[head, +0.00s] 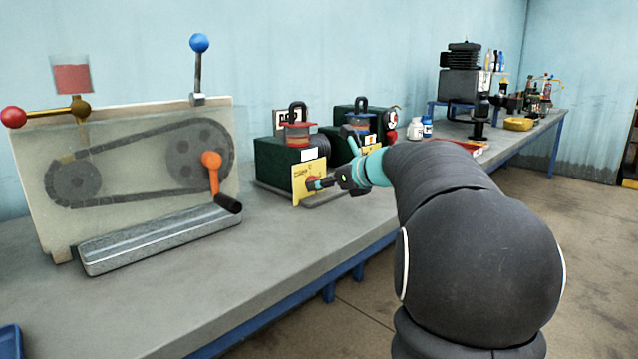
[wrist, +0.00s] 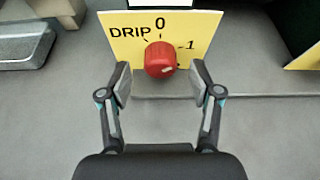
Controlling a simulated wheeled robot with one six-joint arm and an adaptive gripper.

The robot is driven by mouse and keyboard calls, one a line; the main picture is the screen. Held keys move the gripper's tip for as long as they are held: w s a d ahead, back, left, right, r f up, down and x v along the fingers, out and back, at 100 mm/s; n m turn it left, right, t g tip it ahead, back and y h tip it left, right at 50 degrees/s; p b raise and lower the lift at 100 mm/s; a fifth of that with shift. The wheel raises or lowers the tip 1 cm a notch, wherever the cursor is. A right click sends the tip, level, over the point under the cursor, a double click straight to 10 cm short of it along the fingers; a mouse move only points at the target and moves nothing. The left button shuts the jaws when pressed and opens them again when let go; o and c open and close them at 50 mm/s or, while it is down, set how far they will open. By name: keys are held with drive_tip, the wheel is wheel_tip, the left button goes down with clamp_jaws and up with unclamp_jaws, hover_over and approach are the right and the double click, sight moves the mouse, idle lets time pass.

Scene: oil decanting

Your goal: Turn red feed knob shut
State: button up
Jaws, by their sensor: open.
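The red feed knob (wrist: 160,60) sits on a yellow plate (wrist: 200,30) marked DRIP, 0 and 1. A pale mark on the knob is toward its lower right, away from the 0 at the top. My gripper (wrist: 162,81) is open, with one finger on each side just short of the knob and gaps on both sides. In the head view, my gripper (head: 328,183) is in front of the yellow plate (head: 301,174) on a dark green unit (head: 272,158); the knob is mostly hidden there.
A chain-drive panel (head: 130,200) with an orange crank (head: 212,172) and a red ball lever (head: 13,117) stands left on the grey bench (head: 240,270). A second green unit (head: 340,135) stands right of the first. Small bottles (head: 427,126) and a compressor (head: 462,85) stand farther right.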

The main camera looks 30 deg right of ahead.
drive_tip(key=shift+x, duration=1.15)
drive_tip(key=c, duration=1.1)
drive_tip(key=shift+c, duration=0.2)
